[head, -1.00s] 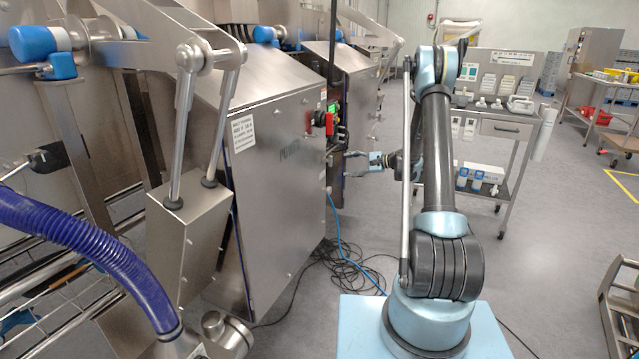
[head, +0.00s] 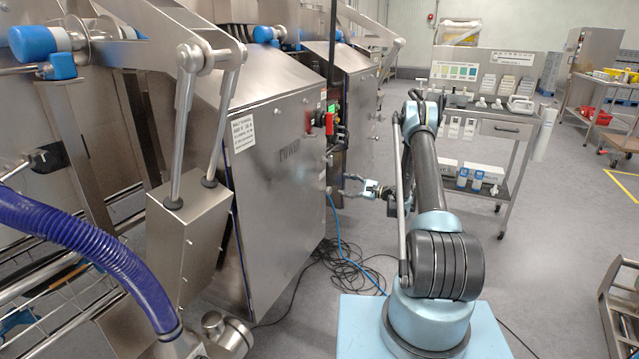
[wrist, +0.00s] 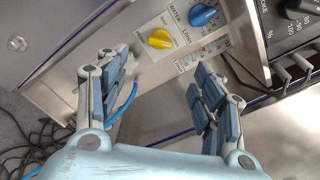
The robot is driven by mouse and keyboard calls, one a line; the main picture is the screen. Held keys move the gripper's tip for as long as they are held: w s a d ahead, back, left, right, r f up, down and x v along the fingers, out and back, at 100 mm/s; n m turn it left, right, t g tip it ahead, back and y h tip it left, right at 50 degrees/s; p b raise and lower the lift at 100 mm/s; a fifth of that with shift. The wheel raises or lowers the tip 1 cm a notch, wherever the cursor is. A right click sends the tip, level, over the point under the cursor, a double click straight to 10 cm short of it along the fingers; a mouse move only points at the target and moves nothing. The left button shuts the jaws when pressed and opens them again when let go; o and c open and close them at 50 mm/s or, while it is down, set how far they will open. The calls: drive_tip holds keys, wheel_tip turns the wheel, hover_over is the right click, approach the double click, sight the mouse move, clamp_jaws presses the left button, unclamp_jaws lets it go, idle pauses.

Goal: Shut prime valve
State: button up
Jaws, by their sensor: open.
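A yellow knob (wrist: 160,39) and a blue knob (wrist: 203,15) sit side by side on a pale labelled panel (wrist: 130,28) in the wrist view. The small lettering is too blurred to tell for sure which knob is the prime valve. My gripper (wrist: 158,65) is open and empty, its two padded fingers apart, with the yellow knob beyond the gap between them. No contact with a knob shows. In the head view my gripper (head: 352,187) is beside the right edge of the steel cabinet (head: 285,190); the knobs cannot be made out there.
A black dial unit (wrist: 290,20) adjoins the panel at upper right. Dark cables and a blue hose (head: 345,250) lie on the floor below my gripper. A red knob and green-lit control box (head: 331,118) is above it. A steel cart (head: 505,130) stands behind my arm.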

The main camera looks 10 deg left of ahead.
drive_tip(key=x, duration=1.5)
drive_tip(key=shift+c, duration=0.6)
